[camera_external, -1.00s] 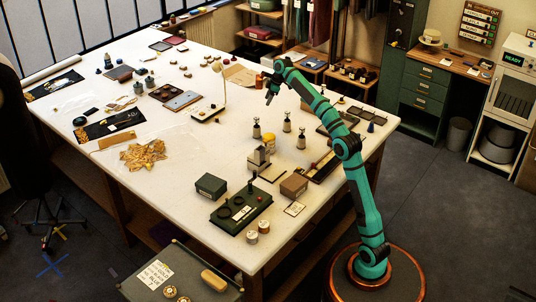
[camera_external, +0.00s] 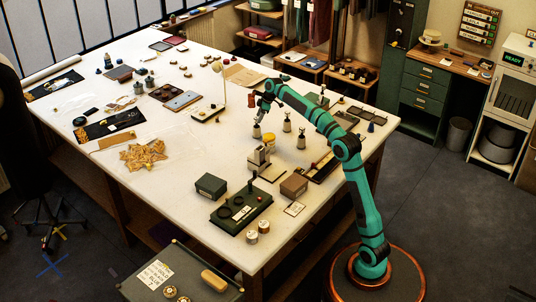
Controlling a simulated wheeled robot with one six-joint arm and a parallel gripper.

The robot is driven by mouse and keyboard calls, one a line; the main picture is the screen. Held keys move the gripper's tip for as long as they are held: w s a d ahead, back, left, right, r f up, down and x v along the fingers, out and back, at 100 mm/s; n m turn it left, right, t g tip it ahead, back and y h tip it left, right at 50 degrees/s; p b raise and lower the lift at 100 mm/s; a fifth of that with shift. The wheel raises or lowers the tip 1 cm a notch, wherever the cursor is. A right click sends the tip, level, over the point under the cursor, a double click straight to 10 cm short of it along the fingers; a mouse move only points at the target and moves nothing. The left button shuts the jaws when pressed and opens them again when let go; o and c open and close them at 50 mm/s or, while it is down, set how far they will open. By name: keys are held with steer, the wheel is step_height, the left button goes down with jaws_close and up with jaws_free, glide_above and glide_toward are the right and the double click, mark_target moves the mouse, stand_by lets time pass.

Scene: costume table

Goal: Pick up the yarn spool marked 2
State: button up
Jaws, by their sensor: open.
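Three small upright spool-like pieces with pale bodies and dark tops stand on the white table. One is the left spool (camera_external: 256,132), one the middle spool (camera_external: 287,124), and one the right spool (camera_external: 301,141). Their markings are too small to read, so I cannot tell which is marked 2. My gripper (camera_external: 260,117) is open and points down, just above the left spool. Its fingertips are at or near the top of that spool, and the top is partly hidden. I cannot tell whether they touch.
A yellow-topped jar (camera_external: 269,140) and a grey block-like stand (camera_external: 259,158) are close in front of the left spool. A thin white lamp (camera_external: 224,88) stands to the left. A dark green box (camera_external: 211,185) and a brown box (camera_external: 294,186) sit nearer the front.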

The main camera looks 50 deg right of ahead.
mark_target(257, 127)
steer(key=x, duration=0.5)
steer(key=shift+w+a+r, duration=0.15)
steer(key=shift+w+a, duration=0.1)
steer(key=shift+c, duration=0.5)
jaws_close()
